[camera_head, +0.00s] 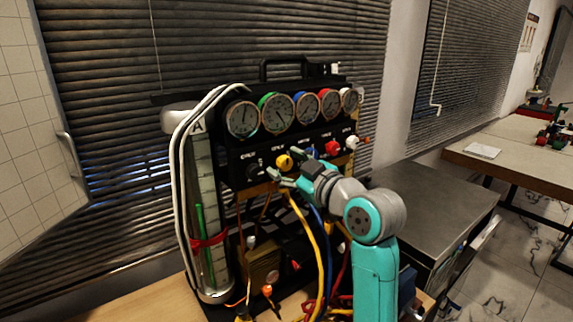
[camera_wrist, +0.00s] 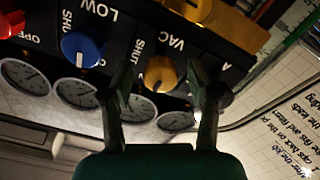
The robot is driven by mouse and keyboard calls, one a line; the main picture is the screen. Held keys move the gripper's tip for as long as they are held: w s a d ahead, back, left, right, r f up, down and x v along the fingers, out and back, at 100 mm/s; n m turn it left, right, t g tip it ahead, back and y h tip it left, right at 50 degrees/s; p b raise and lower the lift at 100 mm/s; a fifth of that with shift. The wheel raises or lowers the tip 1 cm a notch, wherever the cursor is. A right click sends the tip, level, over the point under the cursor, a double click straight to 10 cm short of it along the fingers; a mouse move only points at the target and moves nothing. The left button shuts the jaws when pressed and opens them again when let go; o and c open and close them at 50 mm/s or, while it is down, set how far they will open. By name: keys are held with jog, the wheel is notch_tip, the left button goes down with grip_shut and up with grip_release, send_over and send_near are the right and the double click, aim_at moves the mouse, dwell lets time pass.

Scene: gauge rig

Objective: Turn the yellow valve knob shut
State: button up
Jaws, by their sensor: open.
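The yellow valve knob (camera_head: 284,161) sits on the black front panel of the gauge rig, below the row of gauges. In the wrist view the yellow knob (camera_wrist: 160,73) has a pale mark on its lower edge and lies beside the letters VAC and SHUT. My gripper (camera_head: 282,168) is at the panel with its fingers spread. In the wrist view my gripper (camera_wrist: 162,85) has one finger on each side of the knob, with gaps visible. Whether a fingertip touches the knob or panel is unclear.
A blue knob (camera_wrist: 82,48) is close beside one finger. A red knob (camera_head: 332,147) and a white knob (camera_head: 352,142) are further right; a black knob (camera_head: 253,170) is left. Several gauges (camera_head: 277,113) sit above. Yellow and blue hoses (camera_head: 316,230) hang below my gripper.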

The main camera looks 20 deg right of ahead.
jog(key=shift+w+a, duration=0.1)
jog(key=shift+w, duration=0.15)
grip_shut()
